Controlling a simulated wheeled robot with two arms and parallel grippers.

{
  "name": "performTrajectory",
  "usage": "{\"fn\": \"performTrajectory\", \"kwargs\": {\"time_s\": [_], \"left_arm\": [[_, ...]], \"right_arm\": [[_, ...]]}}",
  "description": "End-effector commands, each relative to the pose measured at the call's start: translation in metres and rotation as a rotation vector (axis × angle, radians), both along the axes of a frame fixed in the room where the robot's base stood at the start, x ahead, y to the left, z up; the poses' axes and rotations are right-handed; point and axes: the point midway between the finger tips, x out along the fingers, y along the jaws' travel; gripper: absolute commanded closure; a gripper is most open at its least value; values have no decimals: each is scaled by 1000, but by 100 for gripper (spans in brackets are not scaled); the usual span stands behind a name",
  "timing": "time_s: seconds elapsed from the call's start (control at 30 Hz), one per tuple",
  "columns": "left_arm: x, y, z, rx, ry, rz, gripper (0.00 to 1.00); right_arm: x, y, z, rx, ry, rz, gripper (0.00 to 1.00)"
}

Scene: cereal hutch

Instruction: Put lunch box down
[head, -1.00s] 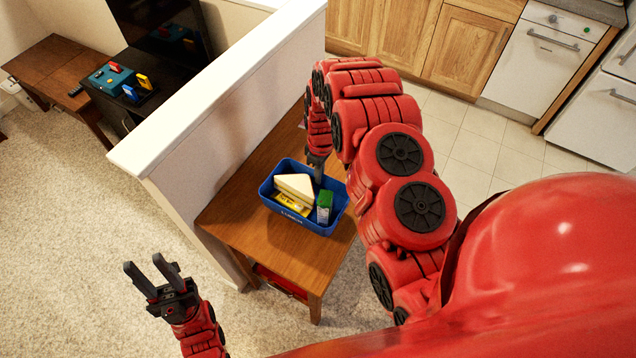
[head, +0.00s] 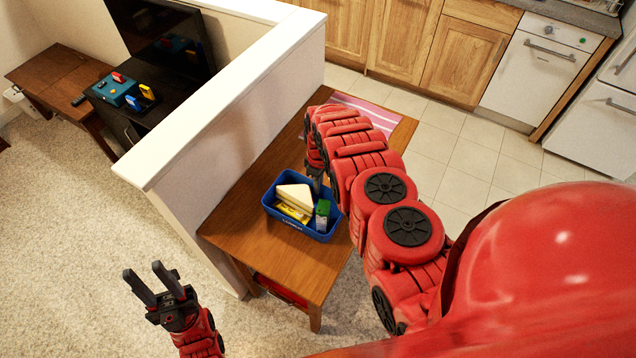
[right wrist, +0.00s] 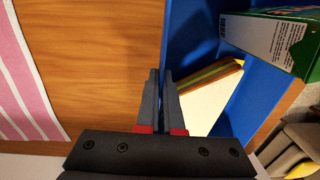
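The lunch box (head: 328,234) is an open blue tub at the near end of the wooden table in the head view. It looks level and holds a white sandwich (head: 294,196), a yellow packet (head: 292,212) and a green carton (head: 322,214). My right gripper (head: 318,182) is at its far wall. In the right wrist view its fingers (right wrist: 161,75) are close together on the blue wall (right wrist: 178,40). I cannot tell whether the box bottom touches the table. My left gripper (head: 155,275) is open and empty, above the carpet.
The wooden table (head: 235,228) stands against a white half wall (head: 245,95). A pink striped cloth (head: 365,112) lies at its far end, also in the right wrist view (right wrist: 20,75). Bare tabletop surrounds the box.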

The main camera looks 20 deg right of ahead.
Motion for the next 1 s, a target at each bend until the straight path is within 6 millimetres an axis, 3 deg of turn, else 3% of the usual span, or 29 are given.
{"fn": "performTrajectory", "kwargs": {"time_s": [0.37, 0.57, 1.0], "left_arm": [[0, 0, -2, 0, 0, 0, 62], [0, 0, -1, 0, 0, 0, 62], [0, 0, -2, 0, 0, 0, 62]], "right_arm": [[2, 0, -3, 0, -4, 0, 100], [1, 0, -3, 0, -4, 0, 67], [1, -1, 3, 0, -1, -1, 67]]}}
